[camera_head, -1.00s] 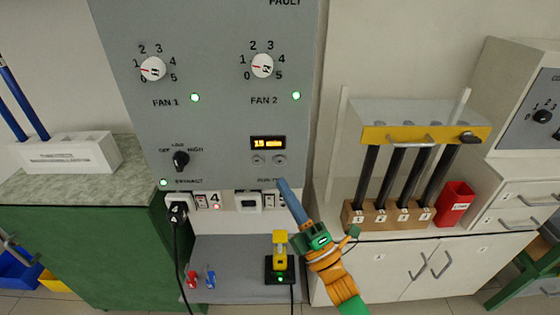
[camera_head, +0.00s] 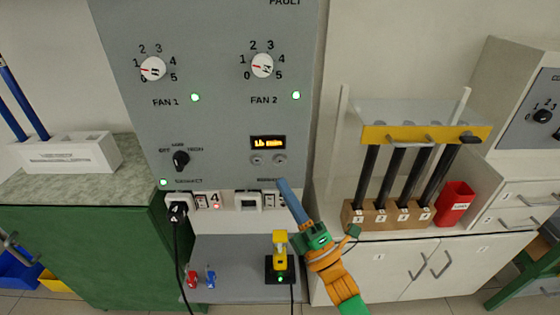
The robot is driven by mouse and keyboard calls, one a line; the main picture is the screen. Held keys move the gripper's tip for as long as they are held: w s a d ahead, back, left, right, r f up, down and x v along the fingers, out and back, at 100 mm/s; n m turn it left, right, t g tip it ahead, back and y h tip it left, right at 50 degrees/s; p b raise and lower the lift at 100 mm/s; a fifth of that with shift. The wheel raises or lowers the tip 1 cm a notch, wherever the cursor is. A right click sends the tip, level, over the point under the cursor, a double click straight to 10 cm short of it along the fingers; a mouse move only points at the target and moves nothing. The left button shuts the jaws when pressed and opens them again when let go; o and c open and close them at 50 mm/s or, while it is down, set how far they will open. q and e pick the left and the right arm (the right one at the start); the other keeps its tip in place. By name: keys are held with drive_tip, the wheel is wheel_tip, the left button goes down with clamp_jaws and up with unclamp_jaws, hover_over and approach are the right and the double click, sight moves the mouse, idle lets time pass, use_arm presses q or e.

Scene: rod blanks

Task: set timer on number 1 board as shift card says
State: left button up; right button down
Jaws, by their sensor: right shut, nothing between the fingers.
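The timer (camera_head: 268,142) is a small dark display with orange characters on the lower right of the grey board (camera_head: 225,120). Its reading looks like 16 min, but the digits are blurred. Two round grey buttons (camera_head: 257,160) sit just under the display. My right gripper (camera_head: 282,185) is shut and empty, with its slim blue tip a little below the right button. I cannot tell whether the tip touches the board. No board number and no shift card can be made out. My left gripper is not in view.
Fan dials (camera_head: 262,66), an extract knob (camera_head: 181,160) and green lamps are on the board. Below are sockets with a black plug (camera_head: 177,209) and a shelf with a yellow device (camera_head: 280,245). A rack of dark rods (camera_head: 396,172) and a red cup (camera_head: 455,203) stand right.

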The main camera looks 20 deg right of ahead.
idle(0.9)
drive_tip(key=s+m+g+p, duration=0.1)
drive_tip(key=m+p, duration=0.2)
drive_tip(key=m, duration=0.1)
drive_tip(key=s+m+g+y+p, duration=0.1)
drive_tip(key=m+p, duration=0.3)
drive_tip(key=s+a+m+g+y+p, duration=0.1)
drive_tip(key=m+g+p, duration=0.1)
drive_tip(key=m+p, duration=0.1)
drive_tip(key=shift+s+m, duration=0.3)
drive_tip(key=shift+m, duration=0.2)
drive_tip(key=b, duration=0.4)
approach(280, 161)
drive_tip(key=w+a+r, duration=0.2)
drive_tip(key=w+a, duration=0.2)
drive_tip(key=shift+a, duration=0.25)
